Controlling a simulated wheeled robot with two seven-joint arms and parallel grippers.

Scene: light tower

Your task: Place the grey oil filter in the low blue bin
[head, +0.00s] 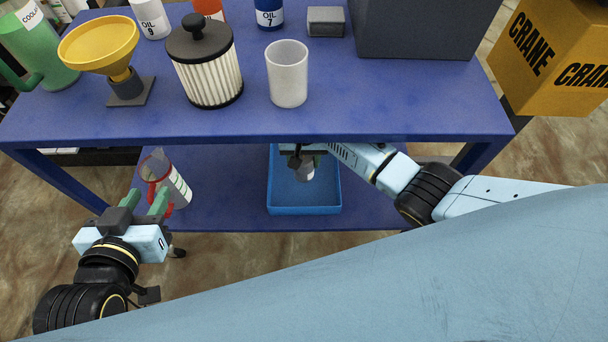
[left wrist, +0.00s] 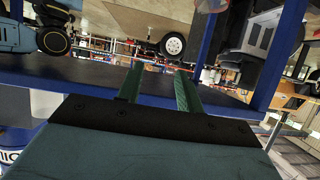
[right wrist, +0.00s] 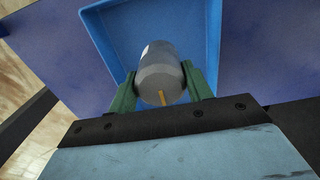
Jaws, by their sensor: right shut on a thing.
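The grey oil filter (right wrist: 160,72) is a short grey cylinder. My right gripper (right wrist: 162,88) is shut on it, with one green finger on each side, in the right wrist view. In the head view the filter (head: 302,170) hangs over the low blue bin (head: 305,211) on the lower shelf, below the table top's front edge. The bin also shows behind the filter in the right wrist view (right wrist: 112,40). My left gripper (head: 152,200) is open and empty in front of the lower shelf, near the red-and-white bottle. Its parted fingers show in the left wrist view (left wrist: 160,85).
On the blue table top (head: 330,118) stand a yellow funnel (head: 100,45), a large pleated filter (head: 208,70), a white cup (head: 287,75) and several bottles. A red-and-white bottle (head: 176,185) stands on the lower shelf.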

